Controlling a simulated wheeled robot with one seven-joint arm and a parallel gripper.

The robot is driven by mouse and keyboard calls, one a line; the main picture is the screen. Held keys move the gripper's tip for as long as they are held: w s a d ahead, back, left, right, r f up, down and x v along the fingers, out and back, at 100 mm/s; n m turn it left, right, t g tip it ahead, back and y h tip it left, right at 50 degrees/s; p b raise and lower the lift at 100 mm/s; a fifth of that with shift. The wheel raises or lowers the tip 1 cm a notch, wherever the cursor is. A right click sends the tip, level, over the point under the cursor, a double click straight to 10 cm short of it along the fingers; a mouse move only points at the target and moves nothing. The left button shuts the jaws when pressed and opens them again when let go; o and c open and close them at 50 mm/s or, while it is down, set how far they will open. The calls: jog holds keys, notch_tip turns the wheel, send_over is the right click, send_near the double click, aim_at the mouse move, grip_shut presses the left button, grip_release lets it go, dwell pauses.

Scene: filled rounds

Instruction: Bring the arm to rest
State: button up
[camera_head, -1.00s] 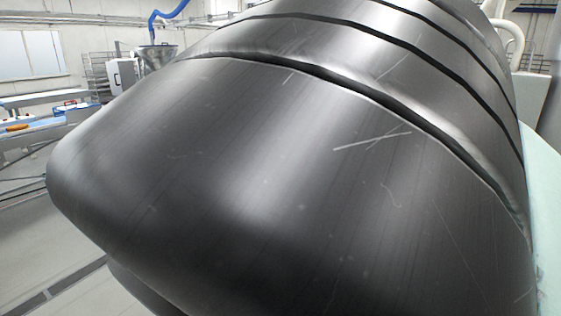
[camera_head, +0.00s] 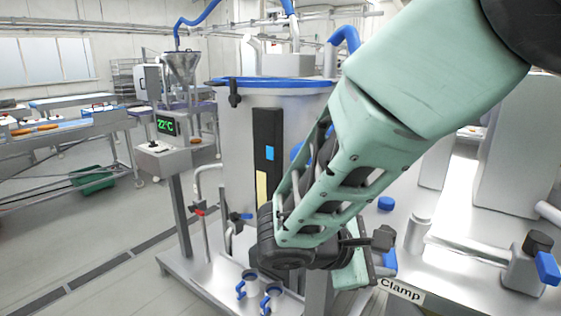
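My arm, pale green with black joints, reaches down from the top right across the middle of the head view to a dark wrist joint. Past that joint, my gripper (camera_head: 368,256) seems to be the small dark and pale green end part, in front of the steel machine (camera_head: 465,262). Its fingers cannot be made out, so I cannot tell whether it is open or shut, or whether it holds anything.
A steel tank (camera_head: 237,130) with a blue rim stands behind my arm, partly hidden by it. Left of it is a display post (camera_head: 168,130) reading 22°C. A "Clamp" label (camera_head: 402,290) and a blue-handled valve (camera_head: 546,266) are at lower right.

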jog(key=s+a+f+m+g+y+b, duration=0.1)
jog(key=s+f+m+g+y, duration=0.1)
jog(key=s+y, duration=0.4)
jog(key=s+a+f+m+g+y+b, duration=0.2)
jog(key=s+m+y, duration=0.3)
jog(key=s, duration=0.8)
jog(key=shift+f+g+y, duration=0.3)
jog(key=shift+f+y, duration=0.1)
jog(key=shift+y, duration=0.1)
jog(key=shift+m, duration=0.3)
jog(key=shift+c, duration=0.2)
